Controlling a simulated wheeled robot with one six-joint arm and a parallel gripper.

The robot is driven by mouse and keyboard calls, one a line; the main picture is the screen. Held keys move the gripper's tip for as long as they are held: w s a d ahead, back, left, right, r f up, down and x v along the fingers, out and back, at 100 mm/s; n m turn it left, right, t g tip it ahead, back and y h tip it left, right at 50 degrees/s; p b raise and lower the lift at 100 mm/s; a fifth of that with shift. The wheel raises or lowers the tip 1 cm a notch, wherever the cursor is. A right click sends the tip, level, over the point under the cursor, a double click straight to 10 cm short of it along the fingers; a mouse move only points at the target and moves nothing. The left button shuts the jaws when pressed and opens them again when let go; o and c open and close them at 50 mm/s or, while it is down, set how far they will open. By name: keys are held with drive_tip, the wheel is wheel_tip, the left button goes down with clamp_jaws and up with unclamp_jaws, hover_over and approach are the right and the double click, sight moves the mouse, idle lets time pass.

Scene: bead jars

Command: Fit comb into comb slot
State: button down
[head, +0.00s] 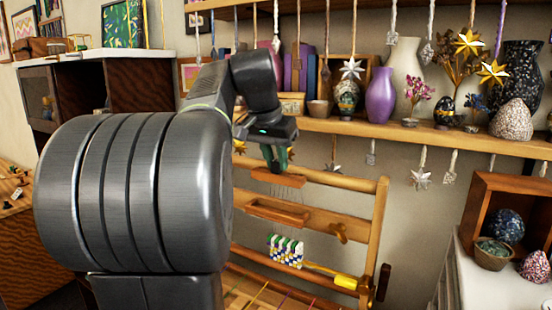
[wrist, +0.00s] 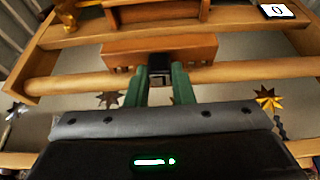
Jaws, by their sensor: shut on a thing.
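My gripper (head: 277,158) is shut on the comb, high at the loom frame. In the wrist view its two green fingers (wrist: 159,80) pinch a small dark grip on the comb's wooden back (wrist: 160,48). In the head view the comb's wooden back (head: 272,177) is below my fingers, with thin teeth pointing down. A narrow wooden holder (head: 277,212), which looks like the comb slot, is on the crossbar below the comb. A gap shows between the teeth and this holder. I cannot tell how well they line up in depth.
The loom's right post (head: 377,235) stands close by. A beaded panel (head: 285,250) and a gold-coloured rod (head: 325,272) lie lower on the frame. A shelf (head: 400,133) of vases and ornaments, with hanging stars, is above and behind.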

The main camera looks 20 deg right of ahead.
sight(274, 179)
drive_tip(key=p, duration=0.3)
drive_tip(key=shift+r, duration=0.4)
drive_tip(key=shift+f+p, duration=0.15)
drive_tip(key=shift+p, duration=0.6)
drive_tip(key=shift+f, duration=0.15)
wheel_tip(274, 179, down, 5)
drive_tip(key=b, duration=0.4)
drive_tip(key=shift+f+b, duration=0.1)
drive_tip(key=shift+b, duration=0.3)
drive_tip(key=shift+f+b, duration=0.4)
drive_tip(key=shift+f, duration=0.35)
drive_tip(key=shift+f+b, duration=0.35)
drive_tip(key=shift+f, duration=0.65)
idle(0.5)
idle(0.4)
drive_tip(key=c, duration=1.2)
unclamp_jaws()
drive_tip(key=shift+o, duration=0.2)
